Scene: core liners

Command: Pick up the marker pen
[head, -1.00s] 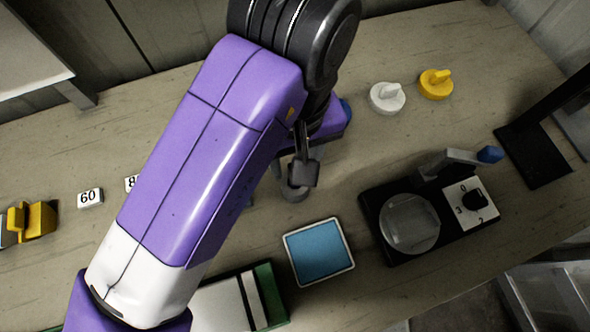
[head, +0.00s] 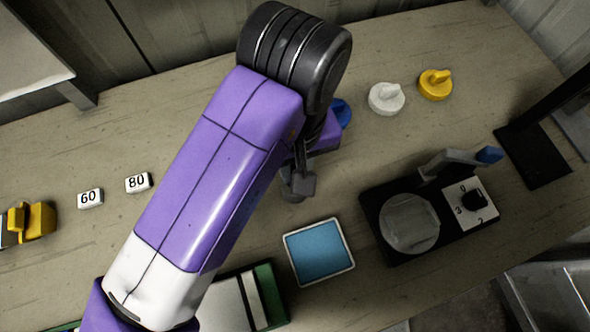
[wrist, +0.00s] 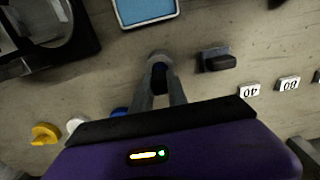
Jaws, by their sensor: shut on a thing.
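My gripper (wrist: 160,82) points down at the table in the wrist view, its two grey fingers closed around a small dark upright thing (wrist: 159,79). This looks like the marker pen, but only a short part shows between the fingers and I cannot tell its full shape. A grey round piece (wrist: 158,56) shows just beyond the fingertips; I cannot tell whether it is a holder or part of the held thing. In the head view my gripper (head: 300,185) is partly hidden by my purple arm, and the pen cannot be made out.
A blue square tray (head: 319,251) lies close by. A dark block (wrist: 217,59) lies beside the fingers. A black device with a round dish (head: 409,223), white (head: 386,99) and yellow (head: 435,85) knobbed weights, and number blocks (head: 137,183) stand around.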

